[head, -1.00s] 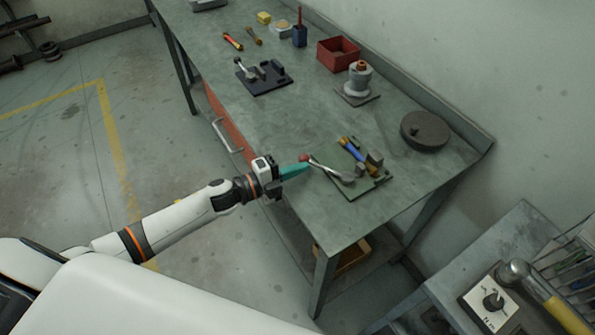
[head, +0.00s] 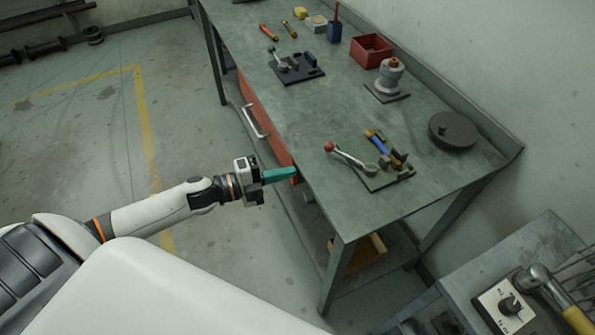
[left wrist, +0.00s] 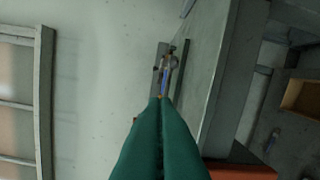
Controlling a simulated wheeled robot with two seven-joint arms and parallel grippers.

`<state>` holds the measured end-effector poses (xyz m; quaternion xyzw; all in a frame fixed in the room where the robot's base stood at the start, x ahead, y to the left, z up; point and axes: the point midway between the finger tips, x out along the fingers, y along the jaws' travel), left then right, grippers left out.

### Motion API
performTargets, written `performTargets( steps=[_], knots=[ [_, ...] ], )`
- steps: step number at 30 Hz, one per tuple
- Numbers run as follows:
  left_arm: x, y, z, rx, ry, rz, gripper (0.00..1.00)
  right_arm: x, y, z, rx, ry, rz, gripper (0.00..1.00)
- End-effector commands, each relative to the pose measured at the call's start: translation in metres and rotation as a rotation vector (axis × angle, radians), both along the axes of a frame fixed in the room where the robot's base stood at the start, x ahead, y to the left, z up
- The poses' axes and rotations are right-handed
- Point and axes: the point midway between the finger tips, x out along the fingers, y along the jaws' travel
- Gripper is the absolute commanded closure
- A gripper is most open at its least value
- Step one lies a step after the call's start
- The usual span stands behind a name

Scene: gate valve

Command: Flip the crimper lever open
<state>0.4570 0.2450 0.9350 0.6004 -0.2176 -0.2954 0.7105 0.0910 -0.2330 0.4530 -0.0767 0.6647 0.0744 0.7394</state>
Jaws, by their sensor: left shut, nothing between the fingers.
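The crimper stands on a green base plate (head: 378,183) near the bench's front right corner, with a blue and yellow part beside the lever. Its grey lever (head: 350,158) slants from the base toward the bench's front edge and ends in a red knob (head: 329,147). My left gripper (head: 295,173) has teal fingers shut together and empty. It is just off the bench's front edge, left of and apart from the knob. In the left wrist view the shut fingers (left wrist: 160,105) point toward the crimper (left wrist: 167,78), whose near part they hide. My right gripper is out of view.
The bench (head: 340,105) has clear top left of the crimper. A dark plate with a small lever device (head: 297,68), a red bin (head: 371,50), a grey spool-like piece (head: 390,75) and a dark disc (head: 453,130) stand farther off. An orange drawer with a handle (head: 254,121) fronts the bench.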

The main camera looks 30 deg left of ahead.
Motion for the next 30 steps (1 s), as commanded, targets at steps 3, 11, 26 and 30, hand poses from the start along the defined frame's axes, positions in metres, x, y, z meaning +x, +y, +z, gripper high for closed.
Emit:
performTargets(
  steps=[3, 11, 26, 30],
  knots=[
    [-0.002, 0.002, 0.000, 0.001, -0.001, -0.001, 1.00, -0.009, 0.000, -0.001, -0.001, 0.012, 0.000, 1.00],
    [-0.002, 0.002, 0.000, 0.000, 0.000, 0.000, 1.00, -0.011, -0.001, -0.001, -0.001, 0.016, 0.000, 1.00],
    [-0.049, 0.093, -0.257, -0.264, 0.680, 0.706, 1.00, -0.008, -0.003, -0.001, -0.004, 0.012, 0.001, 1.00],
    [-0.116, 0.087, -0.342, -0.348, 0.945, 0.939, 1.00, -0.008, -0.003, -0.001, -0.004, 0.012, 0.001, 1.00]
  ],
)
